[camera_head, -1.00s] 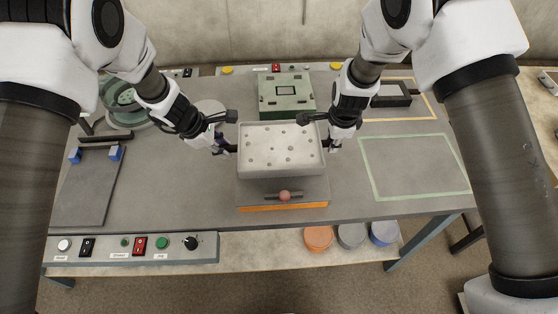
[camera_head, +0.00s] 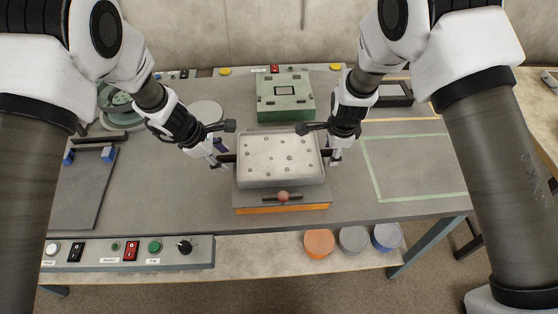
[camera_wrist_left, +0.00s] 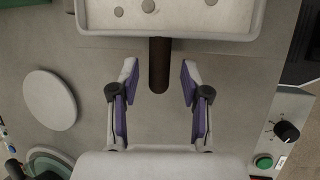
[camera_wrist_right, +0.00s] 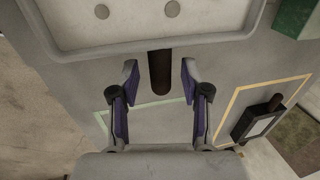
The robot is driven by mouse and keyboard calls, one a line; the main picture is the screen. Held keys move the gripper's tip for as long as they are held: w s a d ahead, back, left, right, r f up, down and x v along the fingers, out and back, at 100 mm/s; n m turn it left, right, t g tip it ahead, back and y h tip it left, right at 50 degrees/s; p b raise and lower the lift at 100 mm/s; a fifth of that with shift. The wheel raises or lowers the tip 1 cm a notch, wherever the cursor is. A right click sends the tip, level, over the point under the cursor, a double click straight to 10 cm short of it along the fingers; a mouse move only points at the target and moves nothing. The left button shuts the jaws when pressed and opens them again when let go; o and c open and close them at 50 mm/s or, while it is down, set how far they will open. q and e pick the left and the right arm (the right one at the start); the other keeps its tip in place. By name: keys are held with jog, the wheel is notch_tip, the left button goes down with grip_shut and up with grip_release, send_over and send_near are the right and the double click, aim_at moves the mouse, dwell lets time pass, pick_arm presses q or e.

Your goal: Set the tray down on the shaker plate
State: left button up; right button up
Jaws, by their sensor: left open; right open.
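The tray (camera_head: 280,163) is a pale grey shallow pan with several round studs on its floor and a dark bar handle on each side. It looks level and rests on the shaker plate (camera_head: 318,200), a grey slab with an orange front edge; most of the plate is hidden under it. My left gripper (camera_head: 225,157) is open at the tray's left handle (camera_wrist_left: 159,64), which reaches between its spread fingertips without visible contact. My right gripper (camera_head: 332,155) is open at the right handle (camera_wrist_right: 159,72), likewise between the fingertips.
A round reddish knob on a dark bar (camera_head: 283,196) sits at the plate's front. A green box (camera_head: 285,97) stands close behind the tray. A control panel (camera_head: 130,252) lies front left. A green-taped rectangle (camera_head: 415,198) on the right is empty.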

pick_arm(q)
jog(key=v, duration=1.1)
jog(key=shift+r, duration=0.3)
pick_arm(e)
notch_tip(320, 180, up, 12)
jog(key=s, duration=0.2)
jog(key=shift+s, duration=0.2)
pick_arm(q)
jog(key=shift+a, duration=0.1)
pick_arm(e)
jog(key=shift+f, duration=0.1)
pick_arm(q)
jog(key=shift+s, duration=0.1)
pick_arm(e)
jog(key=shift+s, duration=0.1)
